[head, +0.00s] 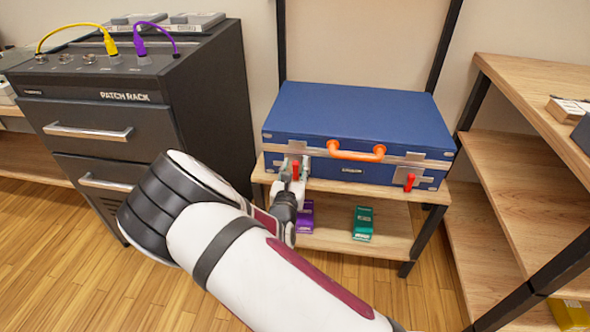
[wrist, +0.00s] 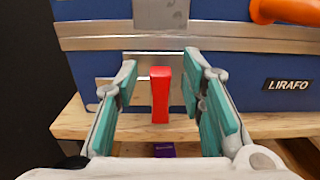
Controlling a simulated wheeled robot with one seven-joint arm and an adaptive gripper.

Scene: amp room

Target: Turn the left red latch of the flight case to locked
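The blue flight case (head: 355,120) lies closed on a wooden shelf, with an orange handle (head: 356,152) on its front. Its left red latch (head: 295,170) is partly hidden by my gripper in the head view. In the wrist view the left red latch (wrist: 160,95) stands upright in front of a metal plate. The right red latch (head: 409,183) tilts slightly on its own plate. My gripper (wrist: 163,88) is open, its teal-padded fingers on either side of the left latch with a visible gap on both sides. It also shows at the case front in the head view (head: 291,172).
A dark patch rack (head: 190,105) with drawers stands to the left. The shelf (head: 330,190) holds the case; a purple box (head: 305,217) and a green box (head: 363,223) sit on its lower board. Wooden shelving (head: 510,75) stands to the right.

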